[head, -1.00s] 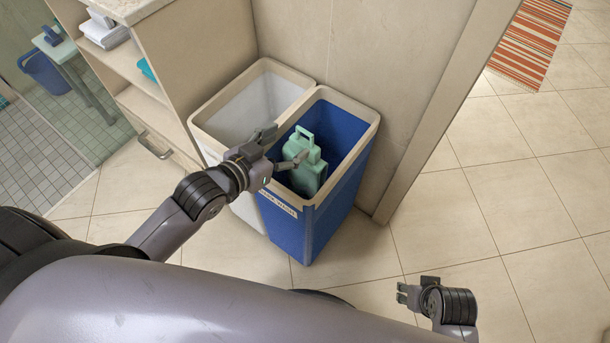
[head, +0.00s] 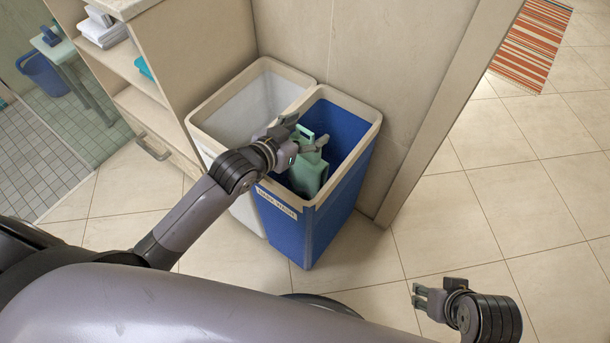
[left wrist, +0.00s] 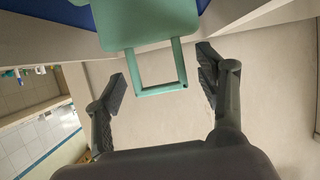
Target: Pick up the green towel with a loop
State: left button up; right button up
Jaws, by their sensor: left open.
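The green towel with a loop (head: 309,172) stands upright in the blue bin (head: 285,222), its loop at the top. In the left wrist view the green towel (left wrist: 148,22) enters from the top edge, with its square loop (left wrist: 160,90) hanging between the fingers. My left gripper (head: 308,138) is open at the loop, over the bin. In the left wrist view its fingers (left wrist: 163,85) stand apart on either side of the loop, with gaps to it. My right gripper (head: 420,296) is over the floor at lower right, away from the bin; its finger opening is unclear.
A white bin (head: 235,105) stands against the blue bin's left side. A shelf unit (head: 190,60) with folded towels (head: 103,32) is at left, and a wall (head: 400,60) is behind the bins. The tiled floor at right is clear up to a striped rug (head: 532,45).

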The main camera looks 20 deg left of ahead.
pick_arm(q)
grip_shut()
dwell(0.8)
